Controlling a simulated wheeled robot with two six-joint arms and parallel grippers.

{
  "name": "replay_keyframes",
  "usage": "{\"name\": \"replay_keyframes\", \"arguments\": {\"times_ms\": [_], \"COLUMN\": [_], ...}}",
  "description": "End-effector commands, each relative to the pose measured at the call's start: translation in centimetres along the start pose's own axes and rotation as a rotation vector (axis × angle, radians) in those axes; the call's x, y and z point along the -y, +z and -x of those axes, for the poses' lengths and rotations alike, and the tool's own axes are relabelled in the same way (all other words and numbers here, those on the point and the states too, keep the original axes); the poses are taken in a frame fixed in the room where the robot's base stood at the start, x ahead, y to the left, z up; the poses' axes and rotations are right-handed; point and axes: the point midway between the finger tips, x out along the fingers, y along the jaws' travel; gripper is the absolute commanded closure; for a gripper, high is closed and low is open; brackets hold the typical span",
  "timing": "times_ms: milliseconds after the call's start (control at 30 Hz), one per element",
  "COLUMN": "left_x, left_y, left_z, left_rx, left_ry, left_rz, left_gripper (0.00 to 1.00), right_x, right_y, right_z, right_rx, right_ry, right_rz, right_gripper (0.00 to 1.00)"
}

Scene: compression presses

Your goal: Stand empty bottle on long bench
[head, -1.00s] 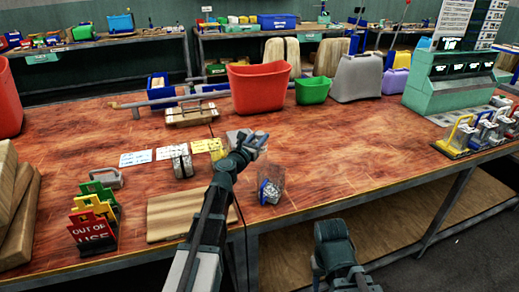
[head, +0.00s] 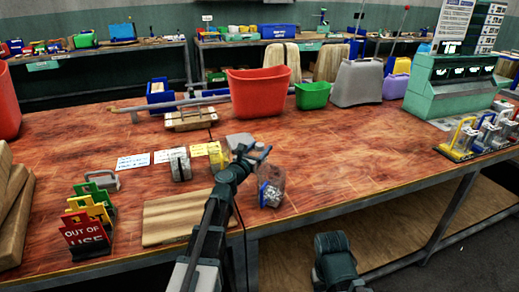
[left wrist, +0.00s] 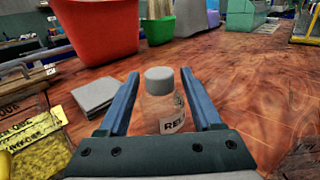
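A clear bottle (left wrist: 161,108) with a grey cap and a white label reading "REL" stands upright between my left gripper's fingers (left wrist: 160,90) in the left wrist view. The fingers are apart, with a narrow gap on the bottle's left side; the right finger is very close to it. Whether its base touches the bench is hidden by the gripper body. In the head view my left gripper (head: 256,153) is low over the red-brown wooden bench (head: 350,160), and I cannot make the bottle out there. My right gripper is not in view.
A clear bin with a blue front (head: 271,190) stands close to the gripper, near the front edge. A grey plate (left wrist: 97,93), yellow card (head: 206,148) and wooden board (head: 188,215) lie left. A red bin (head: 258,92) stands behind. Bench right of centre is clear.

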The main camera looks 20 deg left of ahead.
Motion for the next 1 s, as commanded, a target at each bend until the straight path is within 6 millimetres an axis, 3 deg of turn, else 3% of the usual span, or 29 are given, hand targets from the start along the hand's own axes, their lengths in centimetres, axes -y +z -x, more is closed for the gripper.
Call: {"name": "replay_keyframes", "arguments": {"times_ms": [267, 700, 1000], "left_x": [0.0, 0.1, 0.0], "left_y": [0.6, 0.3, 0.3], "left_z": [0.0, 8.7, 11.8], "left_rx": [0.000, 0.000, 0.000], "left_ry": [0.000, 0.002, 0.001], "left_rz": [0.000, 0.000, 0.000], "left_gripper": [0.34, 0.34, 0.34], "right_x": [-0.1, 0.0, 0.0], "right_y": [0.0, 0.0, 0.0], "right_z": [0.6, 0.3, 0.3], "right_rx": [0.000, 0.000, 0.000], "right_ry": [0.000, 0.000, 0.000], "right_rz": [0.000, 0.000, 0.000], "right_gripper": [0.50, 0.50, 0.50]}}
